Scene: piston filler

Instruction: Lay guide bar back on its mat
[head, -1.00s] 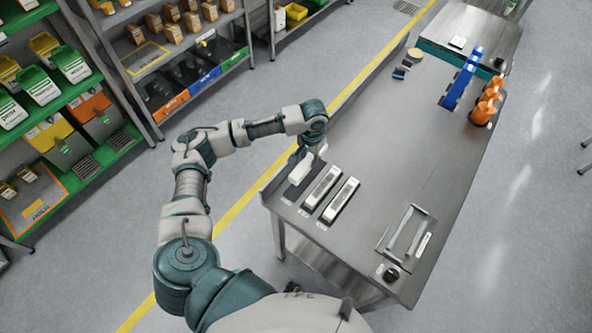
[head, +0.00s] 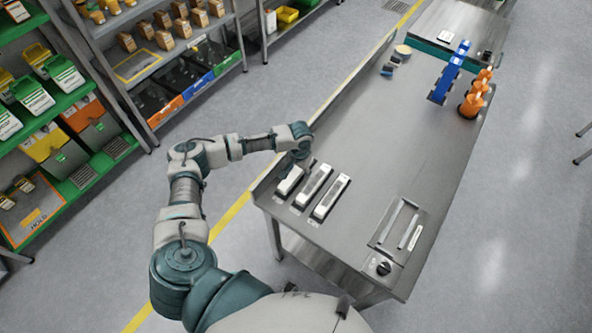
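Three whitish bar-shaped pieces lie side by side on dark mats at the table's near left: a left one (head: 290,180), a middle one (head: 315,183) and a right one (head: 332,197). I cannot tell which is the guide bar. The left one is shorter in view and rests on the leftmost mat (head: 278,194). My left gripper (head: 302,164) is just behind the left piece, pointing down. Its fingers are small and partly hidden by the wrist, so I cannot tell whether it is open or touches the piece. My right gripper is out of view.
A dark mat with two slim rails (head: 409,231) lies at the near right, with a black knob (head: 383,268) in front. A blue stand (head: 450,75) and orange parts (head: 475,95) stand at the far right. The table's middle (head: 385,130) is clear.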

